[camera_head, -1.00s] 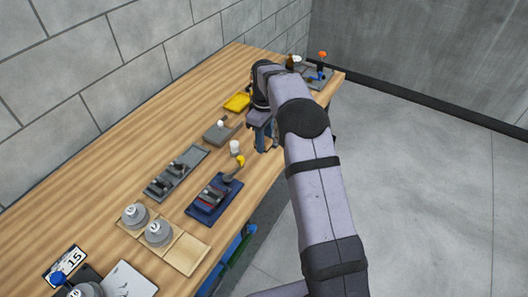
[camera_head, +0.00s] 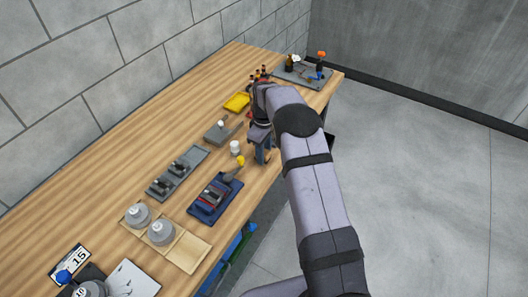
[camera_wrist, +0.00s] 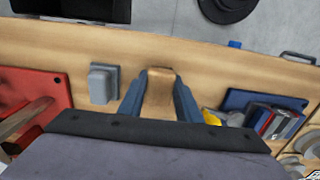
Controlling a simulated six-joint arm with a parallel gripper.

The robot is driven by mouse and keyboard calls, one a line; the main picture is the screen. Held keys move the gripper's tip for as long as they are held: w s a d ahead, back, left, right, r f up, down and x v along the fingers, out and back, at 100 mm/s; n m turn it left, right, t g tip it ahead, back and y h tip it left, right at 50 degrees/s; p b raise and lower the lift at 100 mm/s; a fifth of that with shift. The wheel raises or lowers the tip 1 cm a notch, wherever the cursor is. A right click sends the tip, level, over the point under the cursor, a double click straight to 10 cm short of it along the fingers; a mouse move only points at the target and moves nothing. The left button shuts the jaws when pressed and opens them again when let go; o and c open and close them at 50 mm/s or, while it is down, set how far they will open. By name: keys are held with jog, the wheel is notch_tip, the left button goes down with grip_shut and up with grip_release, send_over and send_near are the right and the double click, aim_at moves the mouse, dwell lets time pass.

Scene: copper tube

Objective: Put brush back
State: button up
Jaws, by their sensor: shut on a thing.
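My gripper (camera_head: 262,153) is near the table's front edge, beyond the navy tray in the head view. In the wrist view, the two blue fingers of my gripper (camera_wrist: 160,82) are closed on both sides of a tan piece, which I take to be the brush (camera_wrist: 161,95). Its lower part is hidden by my gripper body in that view. In the head view my arm and gripper hide it.
The navy tray (camera_head: 206,213) holds several tools. A white cup (camera_head: 235,147) stands close to my gripper. A grey holder (camera_head: 218,134), a yellow tray (camera_head: 237,102) and a far grey tray (camera_head: 318,82) are on the table. A red board (camera_wrist: 45,88) shows at left in the wrist view.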

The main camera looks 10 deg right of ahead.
jog(key=shift+f, duration=0.2)
jog(key=o, duration=1)
jog(key=shift+r, duration=0.1)
notch_tip(320, 180, up, 12)
jog(key=b, duration=0.4)
jog(key=shift+r, duration=0.15)
